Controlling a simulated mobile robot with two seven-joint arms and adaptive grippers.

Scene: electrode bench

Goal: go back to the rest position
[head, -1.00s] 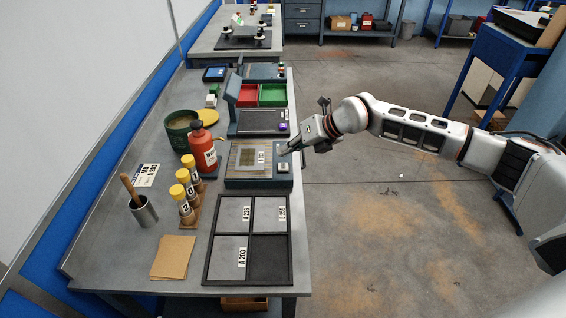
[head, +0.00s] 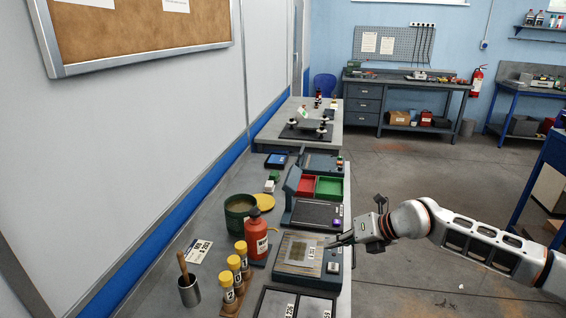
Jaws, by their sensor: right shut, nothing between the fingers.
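My right gripper (head: 334,243) reaches in from the right of the head view. Its fingers are shut with nothing between them. The fingertips are at the right edge of the grey bench device (head: 286,268), near its far right corner; whether they touch it I cannot tell. A pale square button (head: 333,267) is on the device below the fingertips. My left gripper is not in view.
The bench also holds a red bottle (head: 257,240), yellow-capped vials (head: 234,262), a metal cup (head: 190,291), a green tub (head: 238,208), red and green bins (head: 328,186) and a black-framed tray (head: 262,302) at the bottom edge. Open floor (head: 410,185) lies right of the bench.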

